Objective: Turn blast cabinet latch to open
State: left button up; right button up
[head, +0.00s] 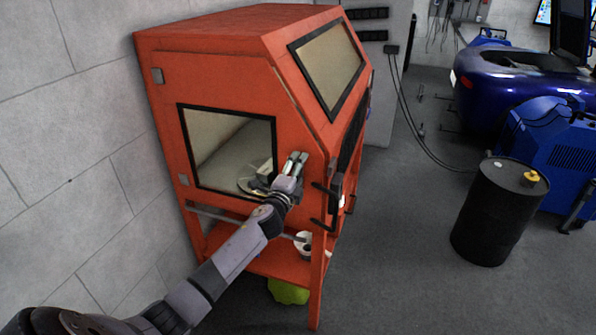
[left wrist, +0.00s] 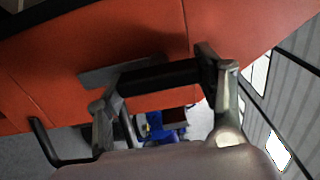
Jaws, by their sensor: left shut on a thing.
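The orange blast cabinet (head: 230,60) stands against the wall, its side door with a framed window facing me. My left gripper (head: 296,163) is at the right edge of this door, beside the window, and covers the latch in the head view. In the left wrist view the latch shows as a dark bar (left wrist: 160,77) lying between the two fingers, with a flat grey plate behind it against the orange panel (left wrist: 90,45). The gripper is shut on the latch. The door looks closed. My right gripper is in neither view.
Black bar handles (head: 324,189) stick out at the cabinet's front corner, close to my gripper. A white roll (head: 303,246) sits on the lower shelf. A black drum (head: 498,213) stands at the right. The grey floor between drum and cabinet is mostly free.

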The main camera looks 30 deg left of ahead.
pick_arm(q)
jog(key=o, duration=1.2)
jog(key=shift+c, duration=0.2)
jog(key=v, duration=1.2)
jog(key=shift+f, duration=0.1)
